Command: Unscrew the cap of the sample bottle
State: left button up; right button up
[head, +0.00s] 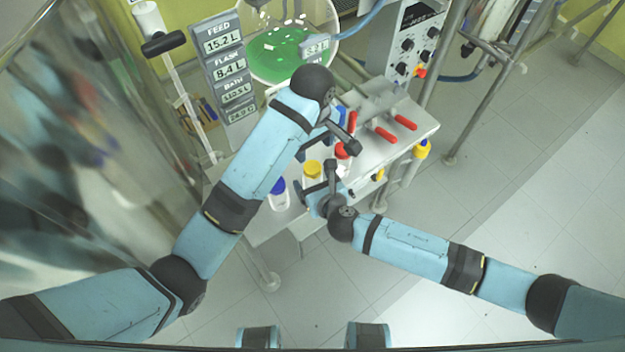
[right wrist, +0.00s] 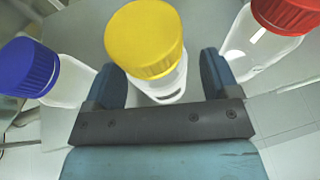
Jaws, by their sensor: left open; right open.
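A clear bottle with a yellow cap (head: 312,168) stands on the grey bench, its cap on. In the right wrist view its yellow cap (right wrist: 144,38) is large and its glass body (right wrist: 165,86) sits between the fingers. My right gripper (head: 316,181) is open around this bottle's body; I cannot tell whether either finger touches it. My left gripper (head: 328,150) is open and higher, over the area near the yellow and red caps. Its arm and fingers hide part of the bench.
A blue-capped bottle (head: 279,193) stands left of the yellow-capped one, and a red-capped bottle (head: 342,152) to its right. Red-handled items (head: 385,134) lie farther right on the bench (head: 413,117). A glass vessel with green liquid (head: 275,52) and a readout panel (head: 226,70) stand behind.

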aim_at(313, 167)
jog(key=shift+w+a+f, duration=0.15)
jog(key=shift+w, duration=0.15)
grip_shut()
pick_arm(q)
jog(key=shift+f, duration=4)
jog(key=c, duration=0.9)
jog(key=o, duration=1)
